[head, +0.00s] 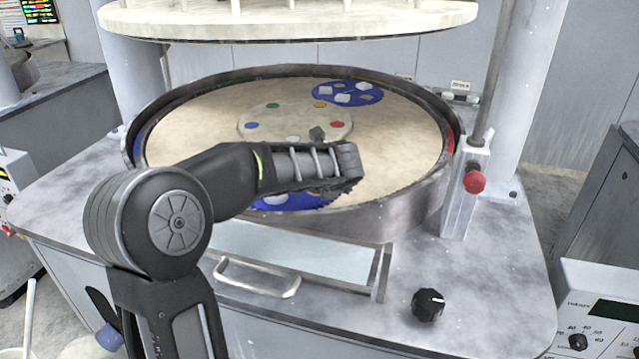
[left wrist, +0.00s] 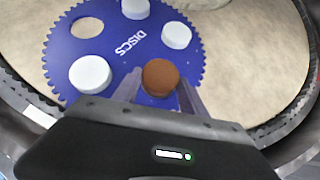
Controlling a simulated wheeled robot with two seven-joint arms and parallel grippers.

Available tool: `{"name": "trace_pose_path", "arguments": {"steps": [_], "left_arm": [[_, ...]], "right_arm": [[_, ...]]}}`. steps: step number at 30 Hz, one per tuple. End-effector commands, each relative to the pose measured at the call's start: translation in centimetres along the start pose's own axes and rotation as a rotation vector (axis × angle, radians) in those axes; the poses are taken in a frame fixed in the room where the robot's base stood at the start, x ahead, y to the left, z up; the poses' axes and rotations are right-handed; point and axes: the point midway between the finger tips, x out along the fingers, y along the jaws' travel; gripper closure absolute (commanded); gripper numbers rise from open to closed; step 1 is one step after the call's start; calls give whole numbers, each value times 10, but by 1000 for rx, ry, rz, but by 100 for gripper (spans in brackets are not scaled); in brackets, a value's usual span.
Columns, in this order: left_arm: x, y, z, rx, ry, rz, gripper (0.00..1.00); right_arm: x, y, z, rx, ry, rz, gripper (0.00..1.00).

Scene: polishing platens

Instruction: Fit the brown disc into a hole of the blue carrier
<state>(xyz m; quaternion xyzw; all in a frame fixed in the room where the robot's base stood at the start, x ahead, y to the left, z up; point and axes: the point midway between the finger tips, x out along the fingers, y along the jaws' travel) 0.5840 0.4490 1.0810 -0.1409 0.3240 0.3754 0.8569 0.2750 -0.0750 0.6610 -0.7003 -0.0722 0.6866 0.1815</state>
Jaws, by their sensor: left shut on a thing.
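The brown disc (left wrist: 160,77) is between the two fingers of my left gripper (left wrist: 159,88), which is shut on it, in the left wrist view. The disc appears over the near right part of the toothed blue carrier (left wrist: 118,62), marked DISCS. I cannot tell whether it is above the carrier or touching it, and what lies under it is hidden. White discs (left wrist: 90,74) sit in other places of the carrier. One hole (left wrist: 87,27) at its upper left is empty. In the head view my left arm hides most of this carrier (head: 290,203). My right gripper is not in view.
A second blue carrier (head: 370,94) with pale pieces lies at the back right of the beige platen (head: 400,130). A round centre plate (head: 270,117) bears coloured dots. A raised metal rim (head: 400,207) surrounds the platen, and an upper plate (head: 290,22) hangs above.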

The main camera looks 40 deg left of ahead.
Motion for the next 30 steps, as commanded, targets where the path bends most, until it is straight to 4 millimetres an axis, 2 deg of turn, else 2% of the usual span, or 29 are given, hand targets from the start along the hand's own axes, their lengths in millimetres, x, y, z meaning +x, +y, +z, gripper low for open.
{"name": "trace_pose_path", "arguments": {"steps": [11,12,21,30], "left_arm": [[4,0,-4,0,0,0,92],[3,0,-4,0,0,0,48],[4,0,-5,1,3,1,25],[-1,0,-7,1,6,1,25]], "right_arm": [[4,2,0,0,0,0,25],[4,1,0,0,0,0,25],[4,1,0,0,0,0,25],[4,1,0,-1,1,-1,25]]}}
